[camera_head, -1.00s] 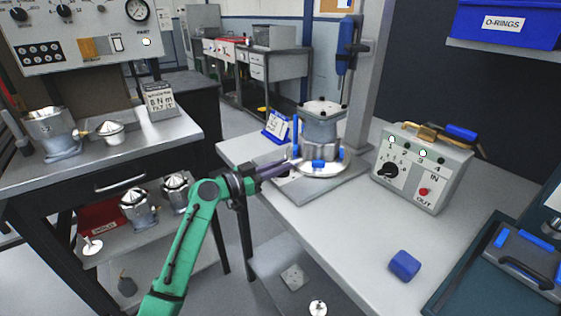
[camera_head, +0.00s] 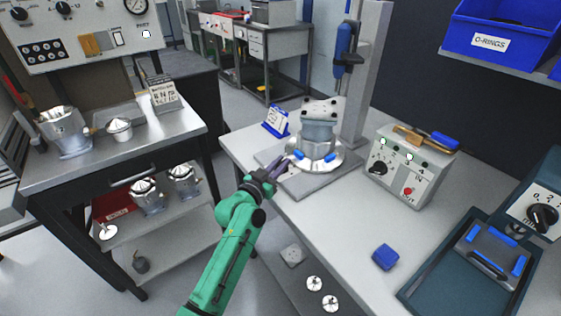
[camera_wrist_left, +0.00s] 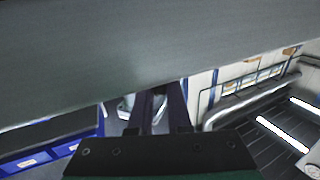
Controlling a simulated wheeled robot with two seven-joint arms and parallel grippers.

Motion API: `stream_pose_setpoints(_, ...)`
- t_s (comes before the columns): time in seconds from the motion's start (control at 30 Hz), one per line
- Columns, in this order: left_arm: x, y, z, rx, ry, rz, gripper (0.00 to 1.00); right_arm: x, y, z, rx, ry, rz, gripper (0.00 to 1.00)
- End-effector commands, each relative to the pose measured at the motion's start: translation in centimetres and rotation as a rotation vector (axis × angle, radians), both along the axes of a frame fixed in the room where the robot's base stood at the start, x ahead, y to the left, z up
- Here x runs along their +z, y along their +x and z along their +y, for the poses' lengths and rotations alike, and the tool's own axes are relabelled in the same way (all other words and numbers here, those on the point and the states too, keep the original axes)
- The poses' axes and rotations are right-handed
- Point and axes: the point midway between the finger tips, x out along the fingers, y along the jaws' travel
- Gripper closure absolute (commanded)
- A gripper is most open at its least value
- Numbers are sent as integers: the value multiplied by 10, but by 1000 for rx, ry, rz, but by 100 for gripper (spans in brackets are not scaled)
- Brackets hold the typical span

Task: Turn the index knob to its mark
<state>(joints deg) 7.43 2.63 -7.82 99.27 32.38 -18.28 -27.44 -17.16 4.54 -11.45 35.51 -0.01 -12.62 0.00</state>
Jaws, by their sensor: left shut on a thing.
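A grey cylindrical housing (camera_head: 319,133) stands on a round pale plate (camera_head: 322,165) with blue clamps, on a flat base on the bench. My left gripper (camera_head: 285,164) reaches in from the left to the plate's near-left edge. Its fingers are shut on a small part there, seemingly the index knob, which they mostly hide. No mark can be made out. In the left wrist view, the dark fingers (camera_wrist_left: 157,105) run up under a broad grey surface (camera_wrist_left: 90,60) that hides their tips. My right gripper is out of view.
A control box (camera_head: 405,168) with a black knob stands right of the fixture. A blue block (camera_head: 385,257) lies on the bench front. A teal tray (camera_head: 415,297) and another black knob (camera_head: 543,217) are at far right. A post (camera_head: 367,75) rises behind the housing.

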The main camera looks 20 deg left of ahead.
Motion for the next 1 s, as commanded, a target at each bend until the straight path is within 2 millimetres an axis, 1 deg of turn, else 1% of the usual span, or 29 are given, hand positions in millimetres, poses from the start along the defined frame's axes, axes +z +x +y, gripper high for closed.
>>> stream_pose_setpoints(0.17,-2,0,0,-1,0,3,100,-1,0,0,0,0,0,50)
stream_pose_setpoints(0.2,-2,0,0,-1,0,3,68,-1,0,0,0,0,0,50)
stream_pose_setpoints(0.23,-2,0,0,-1,0,3,57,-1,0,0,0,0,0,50)
stream_pose_setpoints(0.27,-2,0,0,-1,0,3,54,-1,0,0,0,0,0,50)
stream_pose_setpoints(0.53,-1,0,0,-1,1,2,54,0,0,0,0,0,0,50)
stream_pose_setpoints(0.67,-2,-6,2,0,1,2,54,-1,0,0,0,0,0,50)
stream_pose_setpoints(0.77,-3,-20,7,0,1,3,54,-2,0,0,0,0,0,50)
stream_pose_setpoints(0.87,-4,-41,13,0,3,4,54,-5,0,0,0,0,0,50)
stream_pose_setpoints(1.0,-5,-76,23,-2,2,4,54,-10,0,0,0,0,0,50)
